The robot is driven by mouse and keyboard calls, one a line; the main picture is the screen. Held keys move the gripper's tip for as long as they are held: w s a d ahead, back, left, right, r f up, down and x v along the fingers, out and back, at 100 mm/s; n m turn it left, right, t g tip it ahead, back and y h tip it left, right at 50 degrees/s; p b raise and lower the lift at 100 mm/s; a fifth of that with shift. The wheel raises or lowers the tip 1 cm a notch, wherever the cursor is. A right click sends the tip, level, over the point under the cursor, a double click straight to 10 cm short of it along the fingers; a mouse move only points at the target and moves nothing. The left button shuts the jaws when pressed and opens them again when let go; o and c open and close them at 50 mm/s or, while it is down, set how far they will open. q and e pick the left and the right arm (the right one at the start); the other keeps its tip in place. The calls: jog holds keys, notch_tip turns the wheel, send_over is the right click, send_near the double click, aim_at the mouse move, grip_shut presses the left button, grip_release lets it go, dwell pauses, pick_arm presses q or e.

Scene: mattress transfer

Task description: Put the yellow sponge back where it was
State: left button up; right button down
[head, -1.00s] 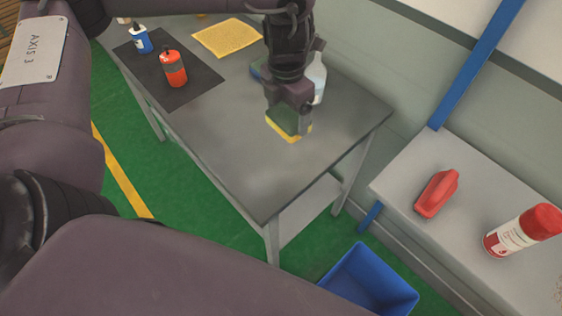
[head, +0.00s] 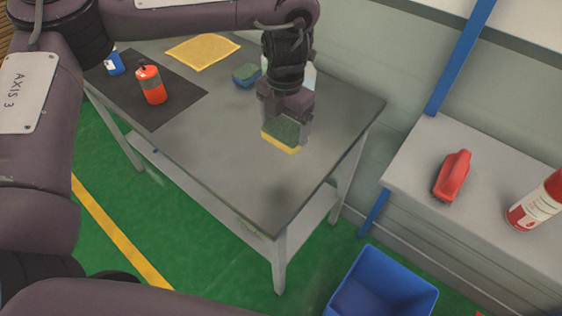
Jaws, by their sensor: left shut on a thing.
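The yellow sponge (head: 281,136) has a green top layer and a yellow bottom layer. It is in my left gripper (head: 285,120), which points down over the grey table (head: 225,160) right of its middle. The gripper is shut on the sponge. I cannot tell whether the sponge touches the tabletop. A second sponge, blue with a green top (head: 246,75), lies on the table behind and to the left of the gripper. My right gripper is not in view.
A yellow cloth (head: 202,52) lies at the back left. A dark mat (head: 170,104) holds an orange bottle (head: 151,86) and a blue bottle (head: 114,63). A clear bottle (head: 309,74) is partly hidden behind my gripper. A blue bin (head: 385,285) stands on the floor. The table's front right is clear.

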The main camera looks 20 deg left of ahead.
aim_at(282, 140)
pick_arm(q)
notch_tip(282, 140, down, 5)
jog(key=shift+s+a, duration=0.1)
jog(key=shift+a, duration=0.05)
notch_tip(282, 140, down, 3)
jog(key=shift+a+r, duration=0.1)
jog(key=shift+f, duration=0.7)
notch_tip(282, 140, down, 3)
jog(key=shift+f+b, duration=0.1)
jog(key=shift+b, duration=0.3)
jog(key=shift+f, duration=0.1)
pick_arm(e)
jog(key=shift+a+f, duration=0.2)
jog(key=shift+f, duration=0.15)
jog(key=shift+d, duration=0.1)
